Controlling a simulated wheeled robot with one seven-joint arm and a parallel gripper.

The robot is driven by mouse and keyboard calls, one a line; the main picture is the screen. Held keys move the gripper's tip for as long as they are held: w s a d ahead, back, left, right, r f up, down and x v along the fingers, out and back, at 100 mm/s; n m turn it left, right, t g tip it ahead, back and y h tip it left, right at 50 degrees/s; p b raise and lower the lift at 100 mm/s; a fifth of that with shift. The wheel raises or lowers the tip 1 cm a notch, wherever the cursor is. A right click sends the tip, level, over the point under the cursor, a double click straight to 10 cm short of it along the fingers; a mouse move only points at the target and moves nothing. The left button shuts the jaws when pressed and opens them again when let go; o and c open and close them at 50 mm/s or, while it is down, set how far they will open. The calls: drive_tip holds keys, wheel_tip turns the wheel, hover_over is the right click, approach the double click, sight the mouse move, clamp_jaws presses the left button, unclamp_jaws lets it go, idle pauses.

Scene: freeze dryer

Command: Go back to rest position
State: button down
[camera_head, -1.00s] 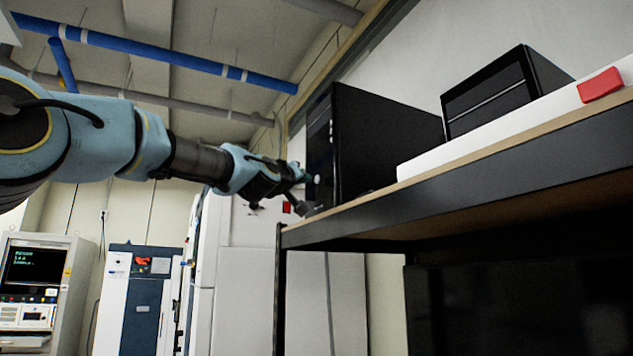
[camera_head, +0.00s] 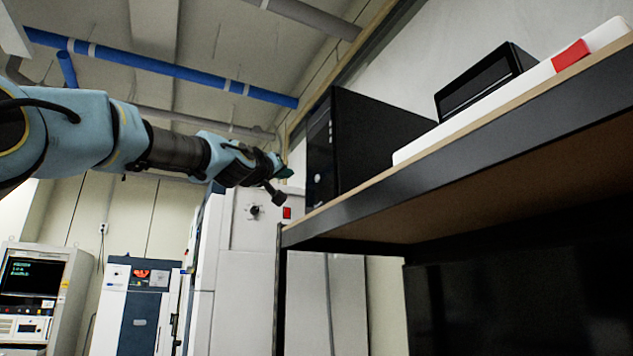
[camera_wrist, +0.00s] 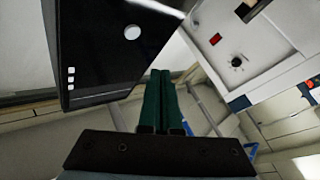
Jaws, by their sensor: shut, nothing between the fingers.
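My gripper (camera_head: 286,172) is at the end of my light-blue arm, which reaches in from the left in the head view. It is near the left end of the shelf, just left of the black computer case. In the wrist view my gripper's two green fingers (camera_wrist: 157,75) lie side by side, shut with nothing between them. The black case (camera_wrist: 115,45) fills the upper left of the wrist view, with a round pale button and small white ports.
The shelf (camera_head: 470,150) with its dark metal edge spans the right side. On it stand the black case (camera_head: 375,140), a smaller black box (camera_head: 485,85) and a white panel with a red patch (camera_head: 570,55). White cabinets (camera_head: 245,270) and an instrument rack (camera_head: 40,295) stand behind. Blue pipes (camera_head: 160,65) run overhead.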

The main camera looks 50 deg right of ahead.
idle(0.3)
drive_tip(key=w+a+f+y, duration=0.3)
drive_tip(key=w+a+f, duration=0.15)
drive_tip(key=f, duration=0.65)
drive_tip(key=w+a+f+n+y, duration=0.1)
drive_tip(key=w+a+f+y, duration=0.3)
drive_tip(key=f, duration=0.7)
drive_tip(key=w+a+f+y, duration=0.35)
drive_tip(key=w+f, duration=0.25)
drive_tip(key=f, duration=0.5)
drive_tip(key=w+a+f+n+y, duration=0.15)
drive_tip(key=a+f+y, duration=0.25)
drive_tip(key=a+f, duration=1.35)
drive_tip(key=s+a+f+n+g+y, duration=0.1)
drive_tip(key=s+a+f+g, duration=0.1)
drive_tip(key=s+a+f, duration=0.3)
drive_tip(key=s+a+f+n+g+y, duration=0.2)
drive_tip(key=s+a+f, duration=0.4)
drive_tip(key=a, duration=0.7)
drive_tip(key=s+a+f+n+g+y, duration=0.1)
drive_tip(key=s+a+f+g+y, duration=0.1)
drive_tip(key=s+a+f, duration=0.4)
drive_tip(key=s+a, duration=0.1)
drive_tip(key=a, duration=0.2)
drive_tip(key=shift+s+a, duration=0.15)
drive_tip(key=shift+n, duration=0.25)
